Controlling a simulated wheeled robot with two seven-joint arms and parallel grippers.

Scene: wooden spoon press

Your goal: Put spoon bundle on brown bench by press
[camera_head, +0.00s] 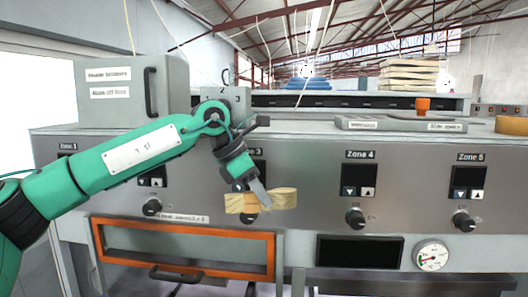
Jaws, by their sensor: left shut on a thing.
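The spoon bundle (284,199) is a pale wooden stack, wider at both ends and narrow in the middle. My left gripper (262,196), on the green arm from the left, is shut on its middle. The bundle is held up in front of the press's grey panel (315,185), and the gripper hides part of it. The press carries labelled zone controls, with Zone 4 (360,178) and Zone 5 (468,183) to the right of the bundle. I cannot make out a brown bench for certain. My right gripper is not in view.
An orange-framed drawer or window (185,224) with a handle sits low on the press. A gauge (431,256) is at lower right.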

